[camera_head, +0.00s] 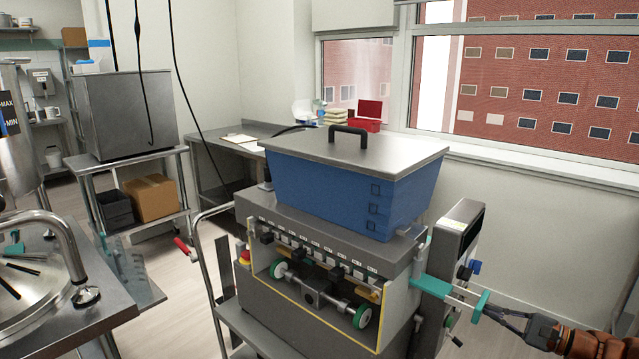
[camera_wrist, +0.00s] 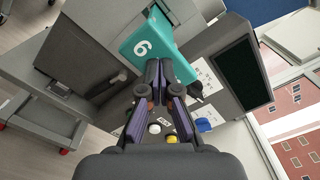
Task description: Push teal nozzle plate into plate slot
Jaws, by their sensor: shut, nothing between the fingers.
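The teal nozzle plate (camera_head: 450,289) sticks out of the right side of the depositor, its inner end at the plate slot (camera_head: 416,279). Its outer end has a teal crosspiece. In the wrist view the plate (camera_wrist: 150,42) shows a teal face with a white numeral that reads as 6 or 9. My gripper (camera_head: 489,310) is at the plate's outer end, shut and empty. In the wrist view my fingertips (camera_wrist: 160,66) are together against or just short of the teal face; contact is not clear. The slot opening is mostly hidden.
The grey depositor (camera_head: 330,230) carries a blue hopper (camera_head: 335,190) with a steel lid. A dark-screened control panel (camera_head: 461,240) stands behind the plate, close to my gripper. A steel kettle (camera_head: 40,270) stands at left. Floor is open between them.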

